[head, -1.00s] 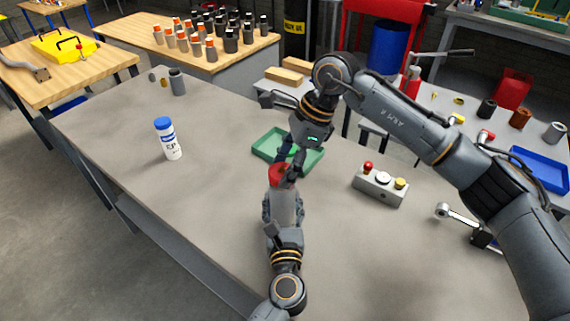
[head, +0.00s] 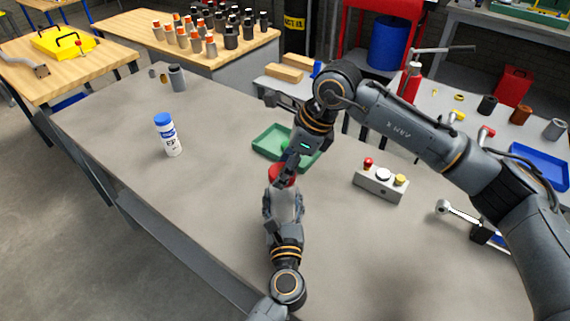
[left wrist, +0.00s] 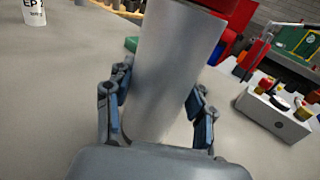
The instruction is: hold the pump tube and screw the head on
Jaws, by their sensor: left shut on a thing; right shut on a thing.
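The pump tube (head: 284,204) is a light grey cylinder, standing near the middle of the table in the head view. It fills the middle of the left wrist view (left wrist: 176,70). My left gripper (head: 283,212) is shut around the tube's body from the near side; its fingers flank the tube in the left wrist view (left wrist: 157,112). The red head (head: 279,172) sits at the tube's top end. My right gripper (head: 288,170) is shut on the red head from above and partly covers it. Whether the threads are engaged is hidden.
A green tray (head: 268,142) lies just behind the grippers. A button box (head: 381,184) stands to the right. A white bottle with a blue cap (head: 168,136) and a grey cylinder (head: 177,78) stand on the left. The table's left front area is clear.

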